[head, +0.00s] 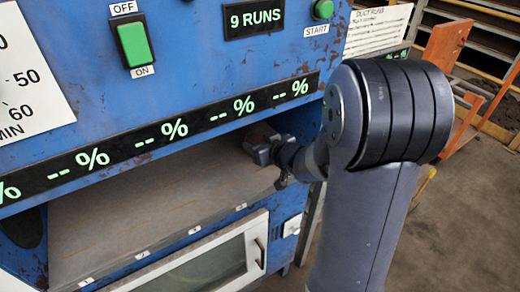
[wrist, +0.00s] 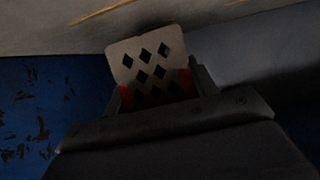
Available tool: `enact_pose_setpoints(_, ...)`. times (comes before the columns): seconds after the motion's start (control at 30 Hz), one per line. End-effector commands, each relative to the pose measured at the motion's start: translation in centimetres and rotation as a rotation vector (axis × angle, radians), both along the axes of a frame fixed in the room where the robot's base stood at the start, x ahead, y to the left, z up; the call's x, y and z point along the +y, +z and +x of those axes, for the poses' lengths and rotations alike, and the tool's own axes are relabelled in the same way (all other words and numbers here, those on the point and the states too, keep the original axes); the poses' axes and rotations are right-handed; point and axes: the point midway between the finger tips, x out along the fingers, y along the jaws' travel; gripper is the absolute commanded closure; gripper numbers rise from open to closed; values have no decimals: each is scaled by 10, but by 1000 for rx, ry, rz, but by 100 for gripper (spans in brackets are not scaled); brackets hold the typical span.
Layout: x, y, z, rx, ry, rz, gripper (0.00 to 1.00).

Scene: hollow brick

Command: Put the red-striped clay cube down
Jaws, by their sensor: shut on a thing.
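The red-striped clay cube (wrist: 146,62) shows in the wrist view as a pale face with rows of dark diamond-shaped holes and red at both side edges. My gripper (wrist: 158,86) is shut on it, one finger at each side. In the head view my gripper (head: 264,151) reaches into the right end of the blue machine's open bay, above a pale shelf (head: 150,205). Only a dim brownish part of the cube shows there, in shadow. I cannot tell whether the cube touches the shelf.
The blue machine (head: 200,60) has a display strip (head: 150,138) of percent signs overhanging the bay. Small numbered labels run along the shelf's front edge. A white-framed glass door (head: 210,268) is below. The shelf's left and middle are bare. An orange frame (head: 445,45) stands at right.

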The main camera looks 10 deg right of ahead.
Motion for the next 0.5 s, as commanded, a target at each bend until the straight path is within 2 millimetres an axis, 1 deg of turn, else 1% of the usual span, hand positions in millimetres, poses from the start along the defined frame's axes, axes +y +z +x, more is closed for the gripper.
enact_pose_setpoints(0.03, 0, -12, 0, 2, -1, 1, 68)
enact_pose_setpoints(0.07, 0, -15, 0, 2, -1, 1, 68)
enact_pose_setpoints(0.2, -2, -16, 4, -2, -1, 0, 68)
enact_pose_setpoints(0.4, -2, -16, 4, -2, -1, 0, 68)
enact_pose_setpoints(0.5, -2, -19, 4, -2, -1, 0, 68)
